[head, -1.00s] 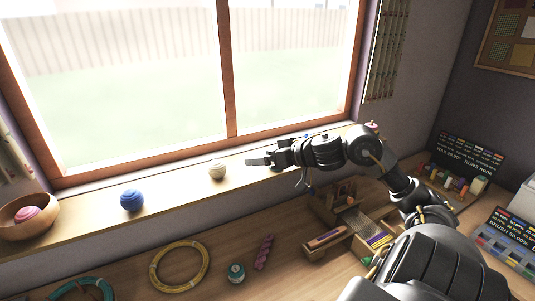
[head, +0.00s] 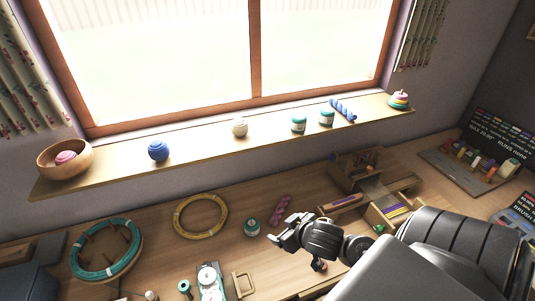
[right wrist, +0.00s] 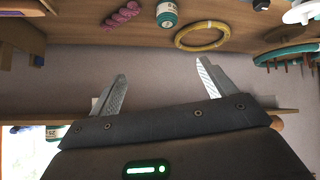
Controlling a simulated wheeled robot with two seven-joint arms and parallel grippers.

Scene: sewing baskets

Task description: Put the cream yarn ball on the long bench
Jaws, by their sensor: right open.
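The long bench (head: 150,222) is the wooden worktop below the shelf. My right gripper (head: 277,238) is over the bench, in front of and below the shelf, apart from the cream ball. In the right wrist view its two fingers (right wrist: 160,88) are spread with nothing between them. The cream ball does not show in that view. My left gripper is out of view.
On the bench lie a yellow hoop (head: 201,216), a teal ring (head: 105,249), a small teal jar (head: 252,227), a pink skein (head: 281,209) and a wooden organizer (head: 385,193). A wooden bowl (head: 65,158) with a pink ball stands on the shelf's left end.

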